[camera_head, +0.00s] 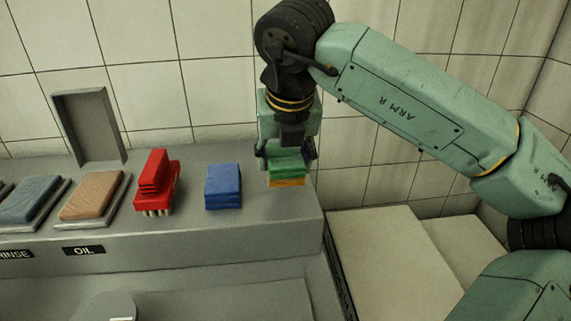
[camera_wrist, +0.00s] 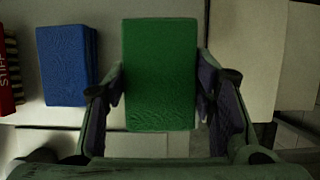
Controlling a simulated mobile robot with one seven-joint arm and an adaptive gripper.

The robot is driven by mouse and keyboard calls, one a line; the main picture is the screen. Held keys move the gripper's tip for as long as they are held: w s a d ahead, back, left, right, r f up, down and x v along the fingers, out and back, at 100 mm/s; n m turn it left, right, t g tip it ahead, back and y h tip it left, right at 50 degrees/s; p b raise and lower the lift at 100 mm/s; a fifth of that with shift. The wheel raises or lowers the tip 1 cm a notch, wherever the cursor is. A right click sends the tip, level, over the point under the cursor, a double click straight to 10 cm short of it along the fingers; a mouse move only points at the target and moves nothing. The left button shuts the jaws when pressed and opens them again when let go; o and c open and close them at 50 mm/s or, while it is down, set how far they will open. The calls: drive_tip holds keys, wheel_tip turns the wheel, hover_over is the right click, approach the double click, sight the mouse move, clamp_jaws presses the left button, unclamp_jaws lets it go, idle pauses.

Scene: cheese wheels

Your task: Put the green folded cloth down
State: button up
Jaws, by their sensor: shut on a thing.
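The green folded cloth (camera_head: 287,168) is between the fingers of my gripper (camera_head: 287,160), near the right end of the grey counter. In the wrist view the green cloth (camera_wrist: 160,75) fills the middle, with a finger of my gripper (camera_wrist: 162,92) against each side. My gripper is shut on it. An orange-yellow layer (camera_head: 287,182) shows directly under the green cloth in the head view. I cannot tell whether the two touch. The wrist view does not show this layer, as the green cloth hides it.
A blue folded cloth (camera_head: 223,186) lies just left, also in the wrist view (camera_wrist: 65,65). Further left are a red brush (camera_head: 155,185) and tan (camera_head: 92,194) and blue-grey (camera_head: 30,199) pads in trays. The counter (camera_head: 260,228) ends just right of my gripper.

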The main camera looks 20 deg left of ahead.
sight(286, 189)
drive_tip(key=x, duration=0.1)
drive_tip(key=p+x, duration=0.1)
drive_tip(key=x, duration=0.1)
drive_tip(key=shift+s+d+f, duration=0.15)
drive_tip(key=shift+s+d, duration=0.1)
drive_tip(key=shift+d, duration=0.05)
drive_tip(key=shift+f, duration=0.1)
drive_tip(key=shift+f+b, duration=0.3)
drive_tip(key=shift+b, duration=0.25)
drive_tip(key=shift+f+b, duration=0.3)
drive_tip(key=shift+b, duration=0.05)
drive_tip(key=o, duration=1)
